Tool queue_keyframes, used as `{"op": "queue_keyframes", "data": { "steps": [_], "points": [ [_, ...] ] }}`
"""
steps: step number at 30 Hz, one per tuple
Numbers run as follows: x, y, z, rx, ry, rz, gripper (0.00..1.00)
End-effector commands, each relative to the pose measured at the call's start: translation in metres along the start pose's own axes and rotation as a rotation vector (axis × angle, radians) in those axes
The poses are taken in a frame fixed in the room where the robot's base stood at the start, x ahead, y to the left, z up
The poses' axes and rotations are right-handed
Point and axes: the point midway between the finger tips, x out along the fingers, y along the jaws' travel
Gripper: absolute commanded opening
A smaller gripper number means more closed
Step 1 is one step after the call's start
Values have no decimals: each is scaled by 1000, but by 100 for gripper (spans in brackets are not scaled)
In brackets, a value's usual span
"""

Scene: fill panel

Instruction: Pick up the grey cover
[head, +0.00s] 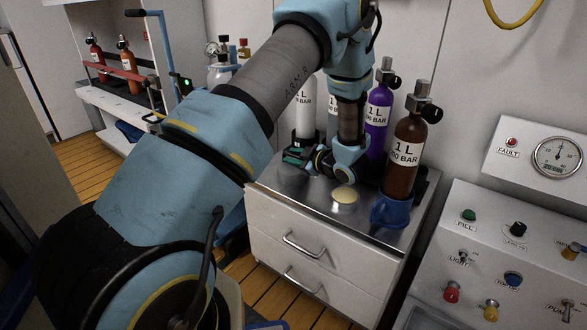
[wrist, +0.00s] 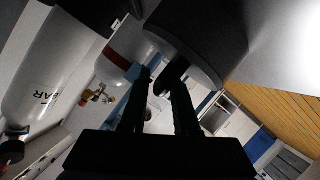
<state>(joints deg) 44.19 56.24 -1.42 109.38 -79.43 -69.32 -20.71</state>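My gripper (wrist: 160,74) reaches down over the metal cabinet top (head: 318,205) in the head view, its fingers hard to make out there. In the wrist view its two dark fingers are apart, with a visible gap between them. A large dark grey round thing (wrist: 205,32), which looks like the grey cover, lies just beyond the fingertips. The right fingertip overlaps its edge; I cannot tell whether they touch. In the head view a dark grey shape (head: 292,177) sits on the cabinet's left side, just below my gripper, partly hidden by it.
A brown bottle (head: 404,153) stands in a blue holder (head: 390,212) at the cabinet's right. A purple bottle (head: 377,120) and a white bottle (head: 306,110) stand behind my wrist. A control panel (head: 500,250) is at right.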

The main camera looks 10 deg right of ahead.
Motion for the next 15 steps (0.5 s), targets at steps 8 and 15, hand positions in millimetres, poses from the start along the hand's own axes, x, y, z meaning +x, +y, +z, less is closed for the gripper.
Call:
{"op": "queue_keyframes", "data": {
  "steps": [8, 15],
  "points": [
    [0, 0, 0, 0, 0, 1, 17],
    [0, 0, 0, 0, 0, 1, 0]
  ]
}}
